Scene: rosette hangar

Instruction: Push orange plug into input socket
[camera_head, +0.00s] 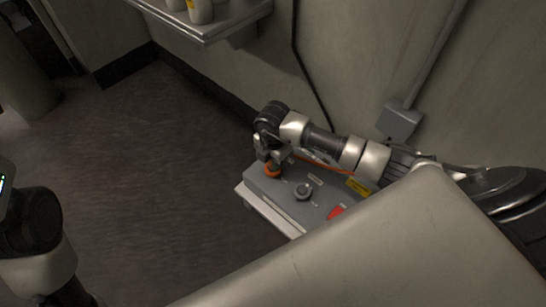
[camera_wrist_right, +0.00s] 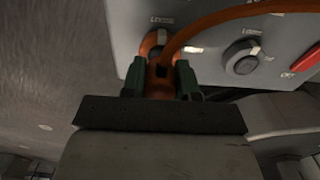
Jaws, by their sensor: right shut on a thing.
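My right gripper (camera_head: 268,158) points down at the far left corner of a grey panel box (camera_head: 318,186). In the right wrist view its green-padded fingers (camera_wrist_right: 160,82) are shut on the orange plug (camera_wrist_right: 160,70). An orange cable (camera_wrist_right: 225,14) runs from the plug to the right across the panel. The plug's front end is at an orange-ringed socket (camera_wrist_right: 152,42), which I take as the input socket; its label is too blurred to read. The ring also shows below the gripper in the head view (camera_head: 272,173). I cannot tell how deep the plug sits. My left gripper is out of view.
The panel carries a round dark knob (camera_head: 303,191), a red switch (camera_head: 336,212) and a yellow label (camera_head: 357,187). A wall behind bears a grey junction box (camera_head: 400,119). A shelf (camera_head: 215,22) with bottles is at the top. The floor left of the box is clear.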

